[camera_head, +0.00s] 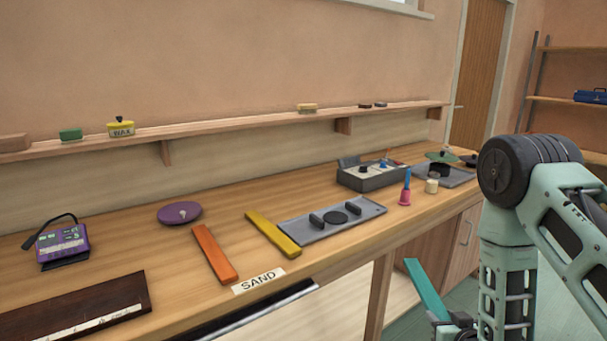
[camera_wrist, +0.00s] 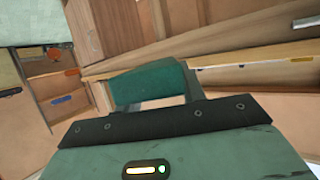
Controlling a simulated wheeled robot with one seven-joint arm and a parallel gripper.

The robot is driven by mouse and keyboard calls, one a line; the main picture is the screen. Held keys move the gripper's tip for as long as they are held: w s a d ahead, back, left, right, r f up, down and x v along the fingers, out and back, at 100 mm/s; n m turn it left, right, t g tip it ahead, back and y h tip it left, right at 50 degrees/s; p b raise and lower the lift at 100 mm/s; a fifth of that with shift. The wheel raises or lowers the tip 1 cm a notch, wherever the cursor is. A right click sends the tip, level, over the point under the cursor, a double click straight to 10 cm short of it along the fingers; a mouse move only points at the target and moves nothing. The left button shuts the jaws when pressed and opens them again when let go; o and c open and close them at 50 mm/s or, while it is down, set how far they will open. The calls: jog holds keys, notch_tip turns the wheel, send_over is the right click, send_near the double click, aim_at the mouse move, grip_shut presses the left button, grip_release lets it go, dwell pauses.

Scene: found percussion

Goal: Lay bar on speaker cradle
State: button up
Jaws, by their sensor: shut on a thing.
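A teal bar (camera_head: 427,290) is held in my gripper (camera_head: 448,322), low in front of the bench and below its top; it points up and to the left. In the wrist view the teal bar (camera_wrist: 147,84) shows beyond the dark edge of my gripper. The speaker cradle (camera_head: 366,211) is a flat grey tray on the bench with two dark upright supports and a round black speaker (camera_head: 335,217) between them. No bar lies across the supports. My gripper is apart from the cradle, below and to its right.
A yellow bar (camera_head: 273,234) lies left of the cradle, and an orange bar (camera_head: 214,254) farther left. A grey box with knobs (camera_head: 372,174), a pink bell (camera_head: 405,190) and a small pale jar (camera_head: 432,184) stand right of it. A SAND label (camera_head: 258,281) marks the bench edge.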

jog(key=shift+a+r, duration=0.1)
jog(key=shift+r, duration=0.05)
jog(key=shift+r+v, duration=0.1)
jog(key=shift+v, duration=1.15)
jog(key=shift+r+v, duration=0.15)
jog(key=shift+v, duration=1.1)
jog(key=shift+w, duration=0.1)
